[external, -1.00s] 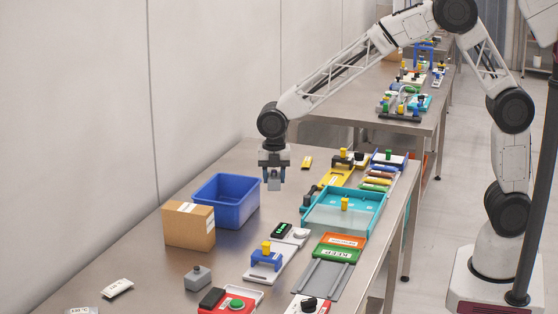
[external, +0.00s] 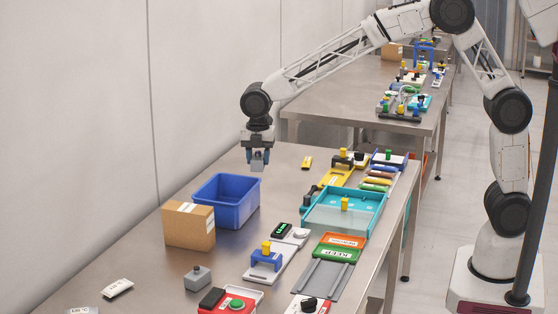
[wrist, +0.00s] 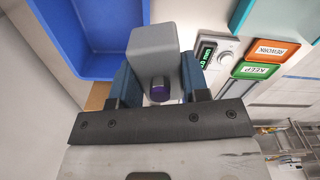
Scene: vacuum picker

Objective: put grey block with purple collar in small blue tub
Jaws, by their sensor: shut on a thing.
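The grey block with the purple collar (wrist: 155,48) is held between the fingers of my gripper (wrist: 155,85) in the wrist view; its purple collar (wrist: 160,90) shows near the gripper's palm. In the external view my gripper (external: 257,158) is shut on the block (external: 258,167), above the table and just behind the blue tub. The blue tub (external: 225,215) stands on the table, and its inside looks empty where visible. In the wrist view the tub (wrist: 82,70) lies to the upper left of the block.
A cardboard box (external: 188,226) stands against the tub's near left side. Another grey block (external: 198,278) sits at the front. A teal tray (external: 318,208) and a digital gauge unit (external: 285,232) are to the right. The table behind the tub is fairly clear.

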